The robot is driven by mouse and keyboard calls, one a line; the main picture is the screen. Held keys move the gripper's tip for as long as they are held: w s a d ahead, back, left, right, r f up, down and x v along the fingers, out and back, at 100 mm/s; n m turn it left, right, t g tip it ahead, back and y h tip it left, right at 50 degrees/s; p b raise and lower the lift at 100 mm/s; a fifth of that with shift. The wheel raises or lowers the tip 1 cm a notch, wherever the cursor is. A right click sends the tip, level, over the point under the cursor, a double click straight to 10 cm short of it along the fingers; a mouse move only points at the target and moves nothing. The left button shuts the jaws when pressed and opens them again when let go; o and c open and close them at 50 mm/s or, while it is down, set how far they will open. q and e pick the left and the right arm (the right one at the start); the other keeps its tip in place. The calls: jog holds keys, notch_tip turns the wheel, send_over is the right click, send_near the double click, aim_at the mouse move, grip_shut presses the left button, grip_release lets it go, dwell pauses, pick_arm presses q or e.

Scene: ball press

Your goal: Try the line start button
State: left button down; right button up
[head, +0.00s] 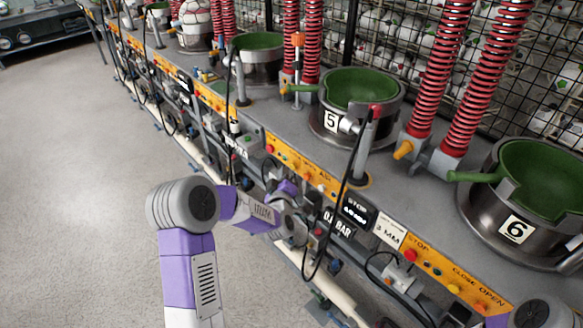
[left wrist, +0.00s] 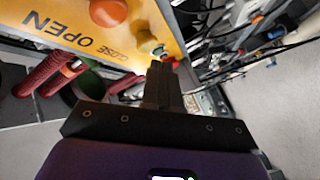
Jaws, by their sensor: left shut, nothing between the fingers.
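My left gripper (left wrist: 159,72) is shut and empty in the left wrist view. Its fingertips are close to a small green button (left wrist: 157,50) on an orange-yellow control panel (left wrist: 85,45); I cannot tell whether they touch it. A red button (left wrist: 179,62) lies just right of the tips. An orange button (left wrist: 108,11) is farther up the panel. No start label is readable. In the head view my left arm reaches the orange strip (head: 300,168) below press 5, and its fingertips are hidden there. My right gripper is not in view.
Press 5 (head: 336,137) and press 6 (head: 502,240) have green bowls, with red coiled hoses (head: 480,75) between them. A black cable (head: 342,220) hangs in front of the strip right of my left wrist. Open grey floor (head: 80,200) lies to the left.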

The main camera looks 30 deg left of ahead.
pick_arm(q)
jog(key=shift+w, duration=0.1)
dwell(0.6)
jog(key=shift+w+d+b, duration=0.15)
jog(key=shift+w+b, duration=0.15)
jog(key=shift+w+d, duration=0.2)
jog(key=shift+w, duration=0.25)
dwell(0.6)
dwell(0.4)
jog(key=shift+s+a+b, duration=0.35)
jog(key=shift+s+b, duration=0.25)
jog(key=shift+s, duration=0.25)
